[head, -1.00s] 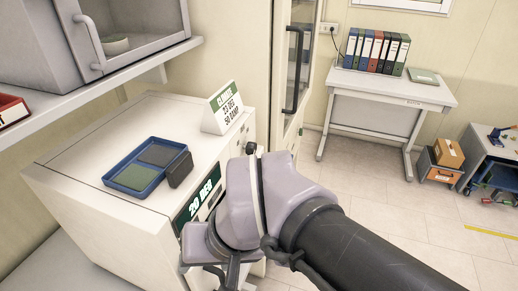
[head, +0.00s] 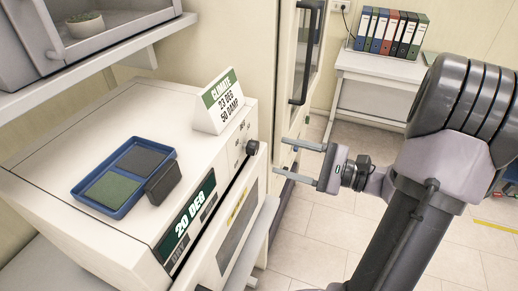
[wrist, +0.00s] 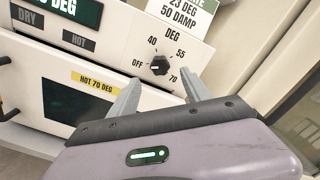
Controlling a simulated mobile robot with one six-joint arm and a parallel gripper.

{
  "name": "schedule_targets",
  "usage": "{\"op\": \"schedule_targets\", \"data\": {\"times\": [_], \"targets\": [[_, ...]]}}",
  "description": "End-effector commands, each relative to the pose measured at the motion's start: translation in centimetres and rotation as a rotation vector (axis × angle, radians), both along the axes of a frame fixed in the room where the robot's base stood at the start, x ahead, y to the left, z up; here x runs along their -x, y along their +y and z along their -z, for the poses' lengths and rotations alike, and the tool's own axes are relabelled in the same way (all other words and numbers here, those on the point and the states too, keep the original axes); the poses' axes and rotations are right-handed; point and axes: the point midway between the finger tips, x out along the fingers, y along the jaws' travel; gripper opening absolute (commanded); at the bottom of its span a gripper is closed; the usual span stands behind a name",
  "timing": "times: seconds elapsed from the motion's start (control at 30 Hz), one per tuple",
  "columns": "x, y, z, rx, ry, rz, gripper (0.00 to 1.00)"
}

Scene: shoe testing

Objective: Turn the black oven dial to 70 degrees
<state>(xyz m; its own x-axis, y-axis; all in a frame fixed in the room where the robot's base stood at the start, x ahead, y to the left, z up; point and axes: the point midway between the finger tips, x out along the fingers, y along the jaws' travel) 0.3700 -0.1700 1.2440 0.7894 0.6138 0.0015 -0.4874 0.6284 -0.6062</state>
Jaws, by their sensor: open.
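The black oven dial (head: 252,147) sits on the front of the white oven (head: 95,225), at the right end of its panel. In the wrist view the dial (wrist: 159,66) is ringed by the marks OFF, 40, 55 and 70; I cannot tell surely which one it points to. My gripper (head: 284,158) is open and empty, in front of the oven and apart from the dial. In the wrist view its two fingers (wrist: 163,88) point toward the dial, one to each side below it. The oven display (head: 190,222) reads 20 DEG.
A blue tray (head: 77,189) with grey and green pads and a dark block (head: 163,182) rest on the oven top. A CLIMATE sign (head: 220,103) stands near its right edge. A cabinet with a black handle (head: 306,52) stands just behind. Open floor lies to the right.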

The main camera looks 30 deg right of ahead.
Motion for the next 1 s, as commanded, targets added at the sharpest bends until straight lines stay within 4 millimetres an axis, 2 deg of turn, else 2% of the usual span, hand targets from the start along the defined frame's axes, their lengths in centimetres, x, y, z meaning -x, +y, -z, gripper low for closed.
{"op": "schedule_targets", "data": {"times": [0.1,0.3,0.67,0.93,0.97,1.0], "targets": [[-2.5,2.2,0.0,0.000,0.001,-0.006,0.57],[-5.1,4.1,0.0,0.000,0.001,-0.003,0.57],[-5.8,4.6,0.0,0.000,0.002,-0.002,0.57],[-5.8,4.6,0.0,0.000,0.002,-0.002,0.06],[-5.8,4.6,0.0,0.000,0.002,-0.002,0.00],[-5.8,4.6,0.0,0.000,0.002,-0.002,0.00]]}}
